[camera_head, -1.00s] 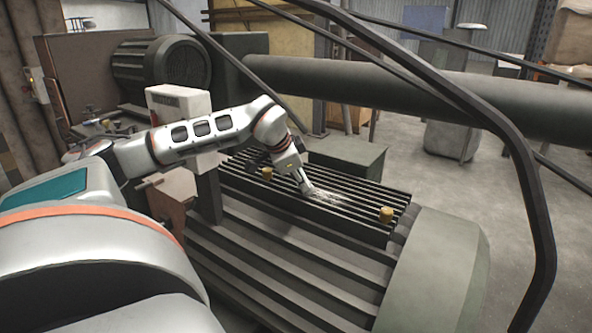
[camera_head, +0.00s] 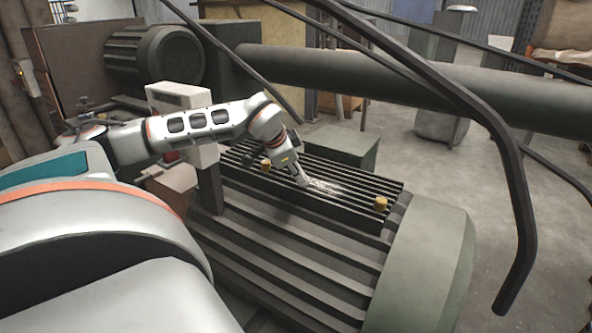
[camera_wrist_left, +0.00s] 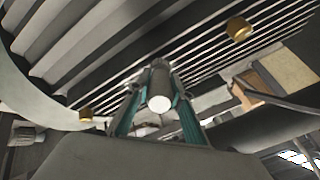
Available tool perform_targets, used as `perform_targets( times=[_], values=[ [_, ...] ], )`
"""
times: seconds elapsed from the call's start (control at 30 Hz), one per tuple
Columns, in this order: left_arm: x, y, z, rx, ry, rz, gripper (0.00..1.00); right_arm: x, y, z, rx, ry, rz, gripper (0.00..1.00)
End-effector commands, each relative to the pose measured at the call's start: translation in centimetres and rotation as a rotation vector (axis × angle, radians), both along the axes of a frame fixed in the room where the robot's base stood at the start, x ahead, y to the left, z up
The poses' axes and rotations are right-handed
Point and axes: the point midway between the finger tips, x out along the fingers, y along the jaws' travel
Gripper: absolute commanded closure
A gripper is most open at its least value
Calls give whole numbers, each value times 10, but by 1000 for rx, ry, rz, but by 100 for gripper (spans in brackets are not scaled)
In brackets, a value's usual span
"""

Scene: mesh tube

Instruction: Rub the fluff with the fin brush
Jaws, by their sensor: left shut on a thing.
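My left gripper (camera_head: 298,175) is above the dark finned panel (camera_head: 345,205), reaching down to it from the left. In the left wrist view its teal fingers (camera_wrist_left: 158,106) are shut on a grey cylinder with a pale round end, the fin brush (camera_wrist_left: 159,88). The brush's working end is hidden in that view. The fluff (camera_head: 330,187), pale thin wisps, lies across the fins just right of the gripper tip. Whether the brush touches it is too small to tell. My right gripper is not in view.
Two brass knobs stand on the panel, one left of my gripper (camera_head: 266,164) and one right of the fluff (camera_head: 380,204). A thick dark pipe (camera_head: 400,85) runs behind, and a bent dark bar (camera_head: 515,200) hangs at the right.

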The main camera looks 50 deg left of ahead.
Motion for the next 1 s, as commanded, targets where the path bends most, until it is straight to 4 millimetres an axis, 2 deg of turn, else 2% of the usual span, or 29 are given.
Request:
perform_targets(
  times=[0.5,1.0],
  values=[
    [1,0,45,1,-2,-1,100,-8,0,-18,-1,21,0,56],
    [1,0,55,1,-4,-2,100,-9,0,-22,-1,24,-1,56]
  ],
)
